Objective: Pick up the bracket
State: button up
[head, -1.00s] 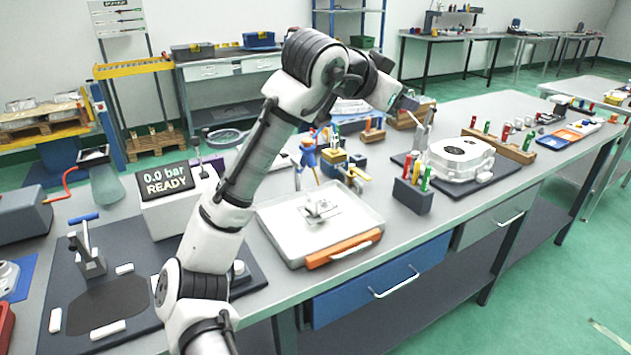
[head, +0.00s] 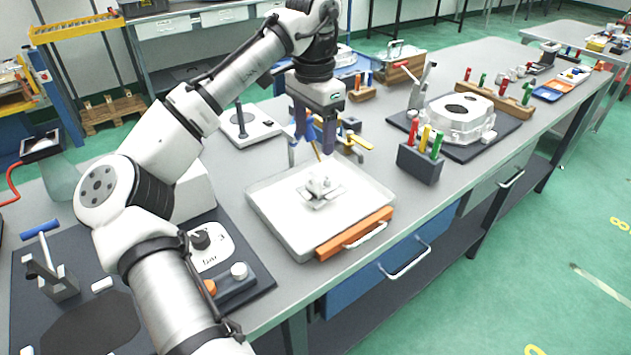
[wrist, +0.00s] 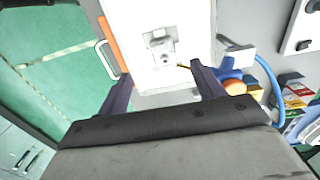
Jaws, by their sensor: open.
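The bracket (head: 322,188) is a small silver-grey casting with a flat base and a raised part. It lies near the middle of a shallow white tray (head: 275,219) with an orange front strip. In the wrist view the bracket (wrist: 161,46) shows ahead of the fingers, on the white tray (wrist: 185,18). My gripper (head: 314,142) points down above the tray's back edge, above and behind the bracket and apart from it. In the wrist view my gripper (wrist: 158,80) has its two dark fingers wide apart with nothing between them.
Behind the tray stand a blue-and-orange item and a yellow-handled clamp (head: 355,141), close to my gripper. Right of the tray is a dark block holding coloured-handled tools (head: 420,162). A white casting (head: 460,118) sits on a dark mat farther right.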

aim_at(313, 175)
notch_tip(313, 175, down, 12)
jog(key=shift+a+r+p, duration=0.15)
jog(key=shift+r+p, duration=0.1)
jog(key=shift+p, duration=0.5)
jog(key=c, duration=1.2)
jog(key=shift+r, duration=0.1)
